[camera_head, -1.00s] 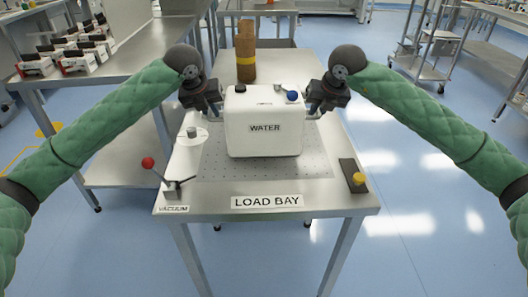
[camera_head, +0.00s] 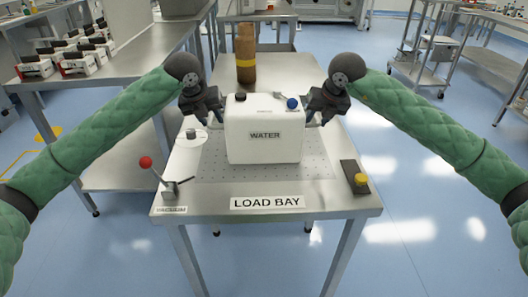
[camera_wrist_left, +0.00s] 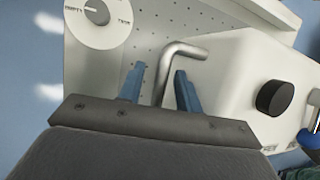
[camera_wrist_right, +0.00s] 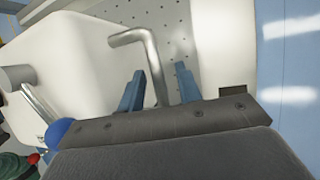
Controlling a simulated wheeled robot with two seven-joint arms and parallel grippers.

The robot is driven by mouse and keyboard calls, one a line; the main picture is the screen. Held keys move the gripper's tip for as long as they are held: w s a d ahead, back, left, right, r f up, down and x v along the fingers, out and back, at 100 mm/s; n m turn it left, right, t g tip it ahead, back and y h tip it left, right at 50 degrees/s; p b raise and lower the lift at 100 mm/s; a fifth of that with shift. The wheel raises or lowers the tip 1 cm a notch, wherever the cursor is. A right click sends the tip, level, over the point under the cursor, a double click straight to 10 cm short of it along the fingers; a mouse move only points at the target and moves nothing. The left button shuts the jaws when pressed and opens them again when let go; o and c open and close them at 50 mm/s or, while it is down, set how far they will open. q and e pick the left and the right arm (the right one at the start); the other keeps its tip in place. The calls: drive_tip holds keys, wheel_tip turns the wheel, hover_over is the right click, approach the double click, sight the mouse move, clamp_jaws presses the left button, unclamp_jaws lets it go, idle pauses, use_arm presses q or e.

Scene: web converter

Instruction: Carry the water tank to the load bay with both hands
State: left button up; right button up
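The white water tank (camera_head: 265,132), labelled WATER, stands upright over the perforated plate (camera_head: 315,171) of the load bay table and appears to rest on it. My left gripper (camera_head: 222,118) is at the tank's left side. In the left wrist view its blue fingers (camera_wrist_left: 158,88) are apart, with the bent metal handle (camera_wrist_left: 167,72) between them and gaps visible. My right gripper (camera_head: 314,118) is at the right side. In the right wrist view its fingers (camera_wrist_right: 160,90) stand apart around the other handle (camera_wrist_right: 152,62). The tank's underside is hidden.
The LOAD BAY label (camera_head: 267,202) is on the table's front edge. A red-knobbed vacuum lever (camera_head: 165,180) stands front left, a round dial (camera_head: 191,137) behind it. A yellow button (camera_head: 360,179) is at right. A brown cylinder (camera_head: 245,55) stands behind the tank.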

use_arm(q)
drive_tip(key=v, duration=1.1)
drive_tip(key=shift+s+r, duration=0.15)
drive_tip(key=shift+r, duration=0.2)
use_arm(e)
drive_tip(key=v, duration=1.2)
use_arm(q)
drive_tip(key=shift+a, duration=0.1)
use_arm(e)
drive_tip(key=shift+a+f, duration=0.1)
drive_tip(key=shift+f, duration=0.05)
